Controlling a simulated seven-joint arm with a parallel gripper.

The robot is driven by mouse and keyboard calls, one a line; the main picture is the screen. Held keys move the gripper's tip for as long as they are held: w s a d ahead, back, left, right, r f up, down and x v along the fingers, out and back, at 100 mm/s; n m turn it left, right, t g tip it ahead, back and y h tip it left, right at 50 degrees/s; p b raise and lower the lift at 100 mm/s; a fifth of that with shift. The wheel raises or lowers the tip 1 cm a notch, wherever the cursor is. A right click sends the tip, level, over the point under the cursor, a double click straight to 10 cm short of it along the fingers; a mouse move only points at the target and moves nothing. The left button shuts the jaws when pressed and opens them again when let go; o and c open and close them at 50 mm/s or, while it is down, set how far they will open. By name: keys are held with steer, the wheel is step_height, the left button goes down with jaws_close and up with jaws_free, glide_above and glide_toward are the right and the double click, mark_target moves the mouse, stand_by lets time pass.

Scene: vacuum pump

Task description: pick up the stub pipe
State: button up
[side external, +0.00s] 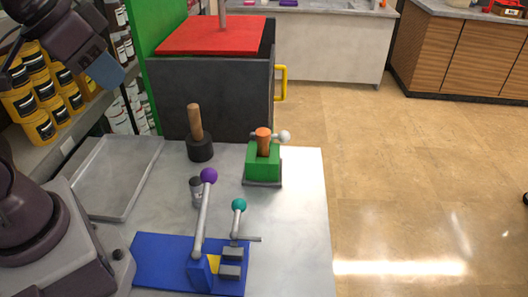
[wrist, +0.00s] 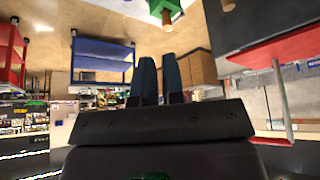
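No part is plainly marked as the stub pipe. An upright copper-orange cylinder (side external: 263,141) stands in a green block (side external: 263,163) with a white ball-ended handle. A small grey cylinder (side external: 196,190) stands on the bench, partly hidden behind the purple-knobbed lever. I cannot tell which of them is the stub pipe. My gripper (side external: 106,72) is raised at the upper left in the side view, well apart from both. In the wrist view its two dark blue fingers (wrist: 159,60) are a little apart with nothing between them.
A blue fixture (side external: 160,262) with purple- and teal-knobbed levers stands at the bench front. A wooden-handled black mallet (side external: 200,148), an empty grey tray (side external: 145,147) and a dark box with a red lid (side external: 213,35) are also there. The right front bench is clear.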

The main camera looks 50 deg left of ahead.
steer(key=o, duration=0.8)
steer(key=shift+o, duration=0.2)
steer(key=n+t+y, duration=0.6)
glide_above(261, 143)
step_height(261, 143, down, 19)
steer(key=shift+w+d+r, duration=0.15)
steer(key=shift+f+y, duration=0.3)
steer(key=shift+f, duration=0.05)
step_height(261, 143, down, 4)
steer(key=shift+f, duration=0.2)
steer(key=f, duration=0.2)
steer(key=shift+a+f, duration=0.2)
steer(key=shift+f, duration=0.2)
steer(key=shift+r+x, duration=0.1)
steer(key=shift+x, duration=0.55)
steer(key=shift+r+x, duration=0.15)
steer(key=shift+x, duration=0.55)
